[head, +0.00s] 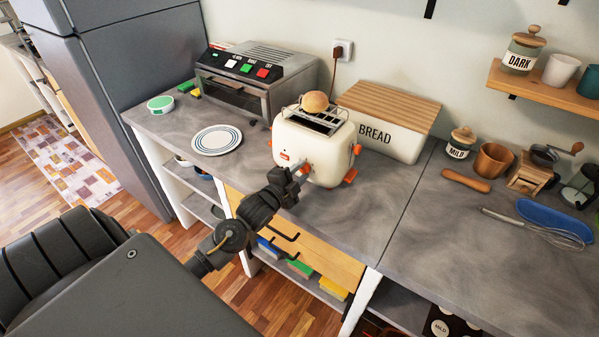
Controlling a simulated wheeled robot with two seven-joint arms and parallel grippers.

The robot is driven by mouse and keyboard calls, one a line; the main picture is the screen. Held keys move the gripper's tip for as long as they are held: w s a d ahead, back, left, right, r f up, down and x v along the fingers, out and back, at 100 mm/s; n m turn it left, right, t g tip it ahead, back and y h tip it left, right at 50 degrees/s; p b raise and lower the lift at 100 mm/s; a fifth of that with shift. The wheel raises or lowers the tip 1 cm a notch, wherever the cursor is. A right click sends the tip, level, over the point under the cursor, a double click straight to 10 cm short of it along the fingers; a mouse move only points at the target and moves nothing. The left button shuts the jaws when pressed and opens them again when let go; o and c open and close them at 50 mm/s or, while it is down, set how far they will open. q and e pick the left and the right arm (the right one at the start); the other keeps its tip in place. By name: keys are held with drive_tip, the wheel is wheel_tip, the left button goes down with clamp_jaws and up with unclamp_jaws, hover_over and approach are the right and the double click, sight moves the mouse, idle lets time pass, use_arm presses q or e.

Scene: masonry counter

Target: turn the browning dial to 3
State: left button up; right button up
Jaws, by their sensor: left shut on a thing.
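The cream toaster (326,160) stands on the grey counter with a bun (315,102) on the rack over its slots. My left gripper (301,170) reaches its front face from the lower left and is shut on the browning dial, at the lower front. The jaws mostly cover the dial, with only a bit of orange showing by the fingertips. Its number marks are hidden or too small to read, so I cannot tell its setting. Orange parts (350,176) show at the toaster's right side. My right gripper is out of view.
A toaster oven (256,75) stands behind left and a bread box (388,130) behind right, close to the toaster. A striped plate (217,139) lies to the left. A wooden drawer front (325,259) with dark handles is below.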

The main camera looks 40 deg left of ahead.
use_arm(q)
drive_tip(key=shift+m, duration=1.5)
drive_tip(key=o, duration=1)
drive_tip(key=shift+d, duration=0.1)
drive_tip(key=s, duration=0.3)
drive_tip(key=s+b, duration=0.1)
drive_tip(key=s, duration=0.3)
drive_tip(key=s+b, duration=0.1)
drive_tip(key=s, duration=0.2)
drive_tip(key=shift+s+d+r, duration=0.15)
drive_tip(key=shift+s+r, duration=0.25)
